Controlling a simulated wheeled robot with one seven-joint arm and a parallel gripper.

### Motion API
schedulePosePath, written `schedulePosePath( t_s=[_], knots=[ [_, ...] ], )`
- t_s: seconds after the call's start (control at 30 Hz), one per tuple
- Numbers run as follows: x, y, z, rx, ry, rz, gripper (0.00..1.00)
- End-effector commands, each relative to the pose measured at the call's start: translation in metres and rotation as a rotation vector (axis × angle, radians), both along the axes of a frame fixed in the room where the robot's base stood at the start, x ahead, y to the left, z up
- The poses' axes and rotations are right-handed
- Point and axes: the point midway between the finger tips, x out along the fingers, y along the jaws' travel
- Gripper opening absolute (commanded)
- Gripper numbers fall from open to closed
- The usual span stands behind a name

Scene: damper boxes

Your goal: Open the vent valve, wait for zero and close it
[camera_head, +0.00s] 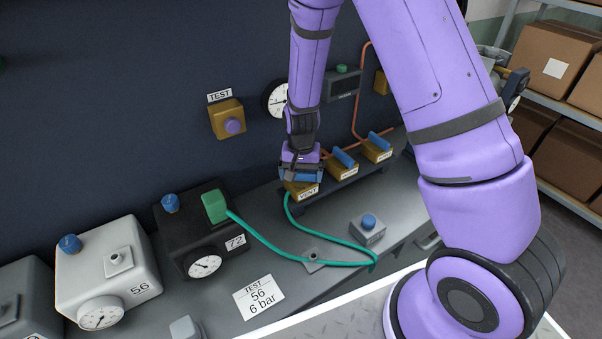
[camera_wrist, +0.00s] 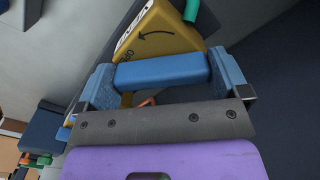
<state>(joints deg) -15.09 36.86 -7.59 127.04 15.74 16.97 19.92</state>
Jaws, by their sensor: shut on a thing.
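The vent valve (camera_head: 301,190) is a yellow block labelled VENT with a blue bar handle, the leftmost of three such valves on a dark rail. In the wrist view its yellow body (camera_wrist: 163,38) shows a curved black arrow, and the blue handle (camera_wrist: 160,70) lies between my fingers. My gripper (camera_head: 301,176) is shut on that handle from above; it also shows in the wrist view (camera_wrist: 162,84). A round white gauge (camera_head: 275,99) hangs on the dark wall behind, partly hidden by my arm; its needle is too small to read.
Two more yellow valves with blue handles (camera_head: 343,158) (camera_head: 376,141) stand to the right. A green hose (camera_head: 290,250) runs from the vent block to a green plug (camera_head: 214,206) on the black box 72 (camera_head: 180,236). A white box 56 (camera_head: 105,270) and a TEST 56, 6 bar card (camera_head: 259,297) are at left.

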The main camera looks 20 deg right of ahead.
Motion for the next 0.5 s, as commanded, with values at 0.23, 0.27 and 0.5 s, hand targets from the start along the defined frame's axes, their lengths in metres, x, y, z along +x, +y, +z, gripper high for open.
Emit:
schedulePosePath(
  t_s=[0.23,0.27,0.5],
  knots=[
    [0.0010,-0.0007,0.0005,0.000,-0.002,0.231,0.70],
    [0.0009,-0.0008,0.0005,0.000,-0.002,0.258,0.70],
    [0.0010,-0.0004,0.0005,0.001,-0.004,0.453,0.70]
  ],
)
